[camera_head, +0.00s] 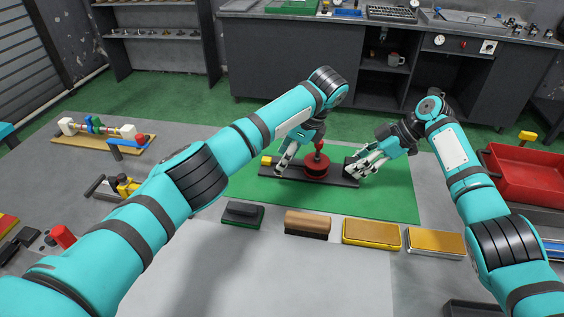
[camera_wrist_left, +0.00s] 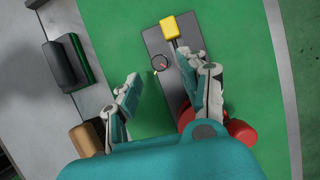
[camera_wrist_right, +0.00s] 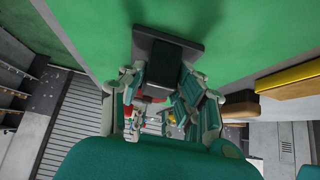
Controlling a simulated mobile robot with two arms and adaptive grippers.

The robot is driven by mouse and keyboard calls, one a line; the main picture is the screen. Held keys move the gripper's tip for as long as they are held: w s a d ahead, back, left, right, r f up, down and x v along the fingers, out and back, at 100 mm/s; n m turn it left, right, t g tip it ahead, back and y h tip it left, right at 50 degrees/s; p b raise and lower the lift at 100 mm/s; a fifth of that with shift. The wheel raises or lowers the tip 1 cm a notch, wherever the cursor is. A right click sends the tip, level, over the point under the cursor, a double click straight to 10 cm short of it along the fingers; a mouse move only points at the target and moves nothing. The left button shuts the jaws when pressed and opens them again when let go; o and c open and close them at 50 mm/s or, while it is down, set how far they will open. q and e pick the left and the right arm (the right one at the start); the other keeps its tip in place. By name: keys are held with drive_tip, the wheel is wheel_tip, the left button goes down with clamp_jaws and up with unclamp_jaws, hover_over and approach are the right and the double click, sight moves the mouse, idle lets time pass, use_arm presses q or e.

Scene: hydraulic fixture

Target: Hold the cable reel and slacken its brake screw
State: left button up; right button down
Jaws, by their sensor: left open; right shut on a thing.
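The red cable reel (camera_head: 316,166) sits on a long dark base plate (camera_head: 290,175), with a red knob (camera_head: 318,146) above it. A yellow block (camera_head: 267,161) is at the plate's left end, and it also shows in the left wrist view (camera_wrist_left: 171,28). My right gripper (camera_head: 354,172) is shut on the dark block (camera_wrist_right: 166,62) at the plate's right end. I cannot tell which part is the brake screw.
The plate lies on a green mat (camera_head: 390,195). Along its front edge are a dark block (camera_head: 243,212), a brown brush-like block (camera_head: 307,224) and yellow cases (camera_head: 371,234). A red bin (camera_head: 525,175) stands at right. Several parts lie at left.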

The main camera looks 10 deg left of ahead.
use_arm(q)
drive_tip(key=v, duration=0.8)
drive_tip(key=shift+r, duration=0.35)
drive_tip(key=shift+d, duration=0.15)
